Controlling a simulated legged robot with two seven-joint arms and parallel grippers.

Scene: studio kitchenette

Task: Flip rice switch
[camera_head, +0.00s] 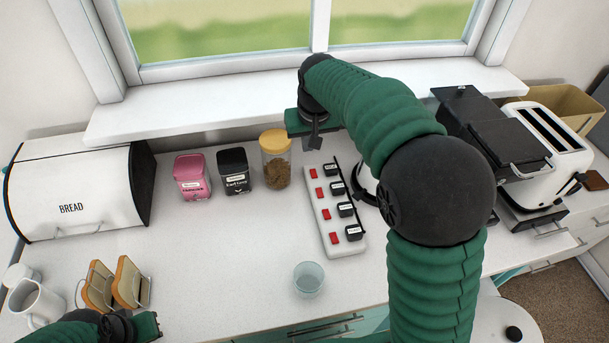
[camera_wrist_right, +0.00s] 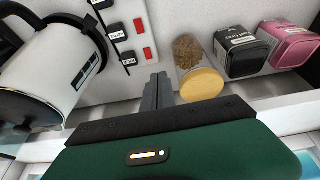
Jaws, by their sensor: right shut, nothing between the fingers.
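A white power strip (camera_head: 345,246) lies on the counter with several red switches (camera_head: 326,214) along its left side and black labelled plugs (camera_head: 346,209) along its right.
A glass jar (camera_head: 276,165), a black tin (camera_head: 235,170) and a pink tin (camera_head: 191,178) stand left of the strip. A glass (camera_head: 309,279) stands in front. A kettle (camera_wrist_right: 45,70) stands on the strip's right, mostly hidden behind my right arm in the head view.

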